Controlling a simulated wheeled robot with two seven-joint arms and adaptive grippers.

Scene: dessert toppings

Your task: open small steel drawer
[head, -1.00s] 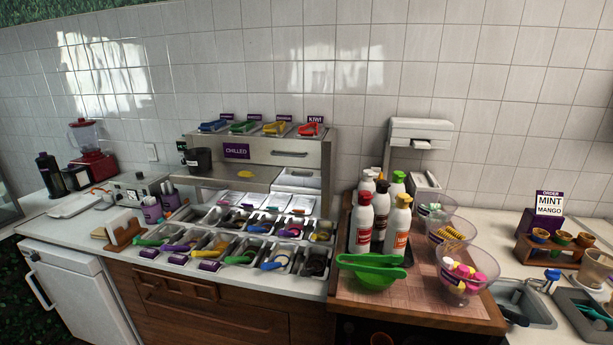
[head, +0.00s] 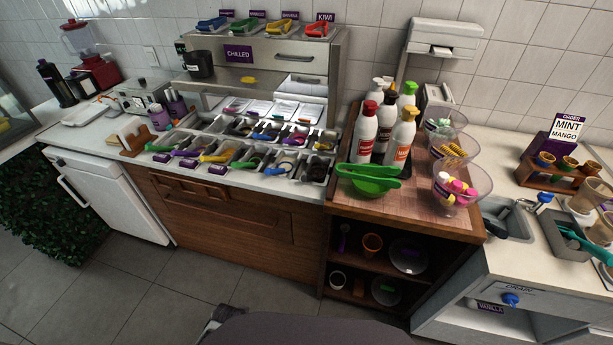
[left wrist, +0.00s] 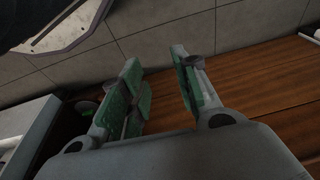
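A steel unit with a purple CHILLED label (head: 239,53) stands at the back of the counter in the head view.
Topping pans with colored scoops (head: 240,155) fill the counter before the unit. Sauce bottles (head: 366,130) and a green bowl (head: 370,184) stand on the wooden cabinet at right. The tiled floor (head: 100,280) in front is clear.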

